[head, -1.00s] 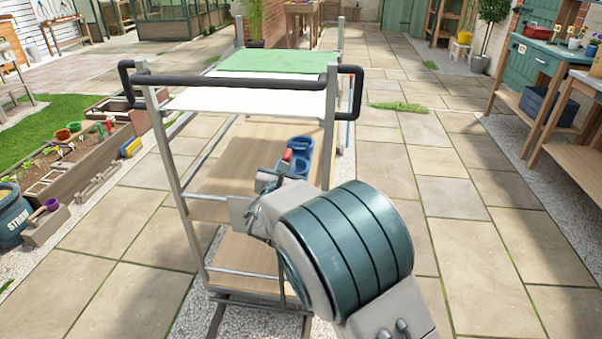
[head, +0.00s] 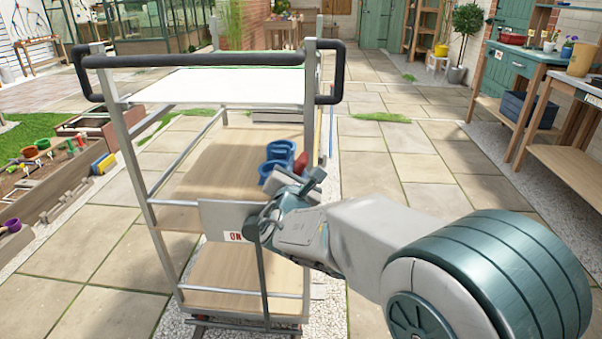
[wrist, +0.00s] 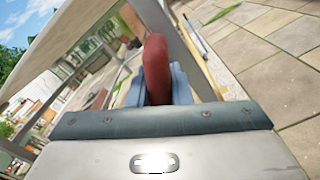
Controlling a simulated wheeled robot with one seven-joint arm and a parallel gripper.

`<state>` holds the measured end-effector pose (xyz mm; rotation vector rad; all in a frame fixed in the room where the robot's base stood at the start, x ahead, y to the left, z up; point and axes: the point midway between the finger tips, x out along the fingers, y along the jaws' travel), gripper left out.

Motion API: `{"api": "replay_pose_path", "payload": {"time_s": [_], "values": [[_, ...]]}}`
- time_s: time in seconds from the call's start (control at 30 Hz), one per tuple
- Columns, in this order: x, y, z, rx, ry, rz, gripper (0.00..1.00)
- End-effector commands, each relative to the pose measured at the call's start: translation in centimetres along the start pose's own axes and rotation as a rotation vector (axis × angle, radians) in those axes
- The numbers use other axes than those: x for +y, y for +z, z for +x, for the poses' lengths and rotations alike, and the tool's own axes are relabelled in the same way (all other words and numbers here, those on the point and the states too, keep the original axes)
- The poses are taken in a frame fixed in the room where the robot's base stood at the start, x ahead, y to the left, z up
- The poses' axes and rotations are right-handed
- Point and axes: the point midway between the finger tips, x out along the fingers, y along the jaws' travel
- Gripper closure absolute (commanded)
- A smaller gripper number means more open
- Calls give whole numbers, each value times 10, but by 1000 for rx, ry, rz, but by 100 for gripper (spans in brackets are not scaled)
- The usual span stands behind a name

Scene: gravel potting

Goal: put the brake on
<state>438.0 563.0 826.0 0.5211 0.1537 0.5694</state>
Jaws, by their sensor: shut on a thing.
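The trolley (head: 190,60) stands in front of me, with black handles and wooden shelves. The brake lever has a red grip (head: 303,162) near the right post and a dark rod (head: 263,285) running down below the plate. My gripper (head: 306,182) is shut on the lever just below the red grip. In the wrist view, the red grip (wrist: 156,68) stands up beyond my gripper (wrist: 158,105). A pale plate (head: 222,215) on the trolley shows red lettering, partly hidden by my arm.
A planter bed (head: 60,185) lies left, and workbenches (head: 575,160) stand right. Paving (head: 420,165) to the right of the trolley is clear.

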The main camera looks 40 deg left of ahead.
Motion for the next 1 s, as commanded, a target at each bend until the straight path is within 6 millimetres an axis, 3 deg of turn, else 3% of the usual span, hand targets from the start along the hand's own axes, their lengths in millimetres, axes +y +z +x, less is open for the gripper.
{"api": "replay_pose_path", "payload": {"time_s": [0.37, 0.4, 0.47, 0.83, 1.0], "values": [[-3, 4, 3, -8, -4, 6, 100], [-3, 4, 3, -9, -4, 6, 76], [-3, 4, 3, -8, -5, 6, 60], [1, 0, -4, 0, 2, 3, 60], [1, 2, -25, -1, 1, 3, 60]]}}
